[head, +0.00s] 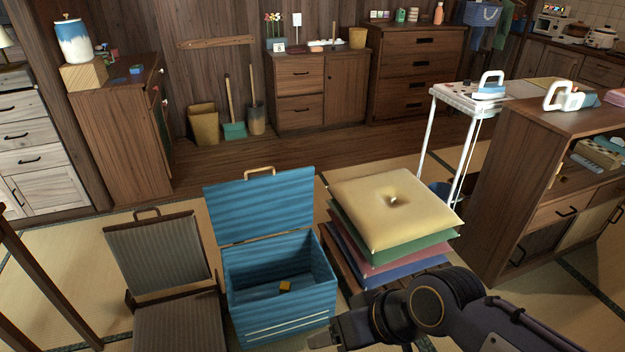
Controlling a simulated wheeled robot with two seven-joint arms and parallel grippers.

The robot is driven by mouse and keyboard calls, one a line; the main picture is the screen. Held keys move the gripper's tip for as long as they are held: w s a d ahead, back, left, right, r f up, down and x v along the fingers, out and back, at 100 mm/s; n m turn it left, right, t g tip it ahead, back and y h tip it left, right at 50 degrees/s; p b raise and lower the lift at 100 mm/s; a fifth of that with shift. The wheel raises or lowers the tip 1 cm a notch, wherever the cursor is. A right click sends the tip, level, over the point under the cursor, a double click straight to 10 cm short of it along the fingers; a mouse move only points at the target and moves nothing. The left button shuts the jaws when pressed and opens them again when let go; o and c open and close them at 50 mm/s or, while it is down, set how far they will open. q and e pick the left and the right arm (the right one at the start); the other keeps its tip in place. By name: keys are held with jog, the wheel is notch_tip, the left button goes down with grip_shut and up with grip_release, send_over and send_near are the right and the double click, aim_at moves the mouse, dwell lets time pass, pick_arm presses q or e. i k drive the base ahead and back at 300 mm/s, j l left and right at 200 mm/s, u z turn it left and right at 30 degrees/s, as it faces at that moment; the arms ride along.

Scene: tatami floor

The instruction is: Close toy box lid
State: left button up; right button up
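The blue toy box (282,312) stands on the tatami floor, with a small orange-yellow block (285,287) inside. Its blue lid (260,208) is open, standing up at the back of the box and leaning slightly. A tan handle (260,172) is on the lid's top edge. My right gripper (322,338) reaches in from the lower right, near the box's front right corner and well below the lid. Its fingers are small and partly cut off, so their opening is unclear. I cannot tell whether it touches the box. My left gripper is out of view.
A stack of cushions (395,206) on a low wooden stand is right of the box. A grey legless chair (158,250) is close on its left. Cabinets (300,95) line the back wall. A wooden counter (530,180) stands at right. Open floor lies behind the lid.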

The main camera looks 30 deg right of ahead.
aim_at(240, 210)
jog(key=z, duration=0.65)
jog(key=i+u, duration=0.4)
jog(key=i+l+u, duration=0.2)
jog(key=i+u, duration=0.25)
jog(key=i+l+u, duration=0.4)
jog(key=k+j, duration=0.05)
jog(key=j, duration=0.05)
